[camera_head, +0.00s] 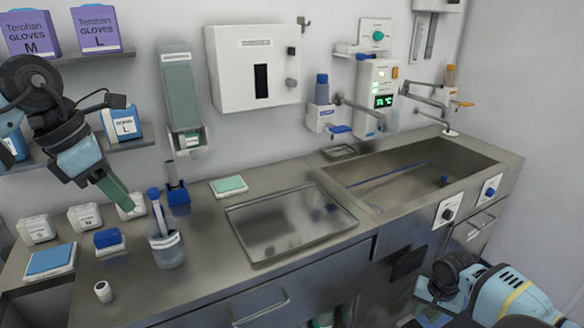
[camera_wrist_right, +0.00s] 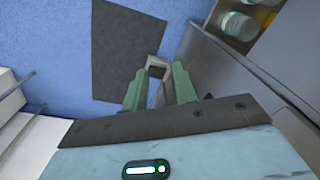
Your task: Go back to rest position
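My left gripper (camera_head: 118,192) hangs from the arm at the left, in front of the wall shelves. Its green fingers point down and right above the counter, near a clear beaker (camera_head: 166,248) with a blue-capped item in it. The fingers overlap in this view, so their gap is hidden. My right arm is low at the right, in front of the cabinets. In the right wrist view the green fingers of my right gripper (camera_wrist_right: 159,88) stand apart. A small grey piece (camera_wrist_right: 157,66) shows between or beyond their tips; I cannot tell whether they touch it.
A steel counter holds an empty-looking metal tray (camera_head: 290,252), a sink (camera_head: 410,170) and small boxes (camera_head: 84,217). Shelves with glove boxes (camera_head: 97,28) are close to my left arm. Cabinet fronts with a handle (camera_head: 262,305) are below. Blue floor with a dark patch (camera_wrist_right: 125,50) shows by the right gripper.

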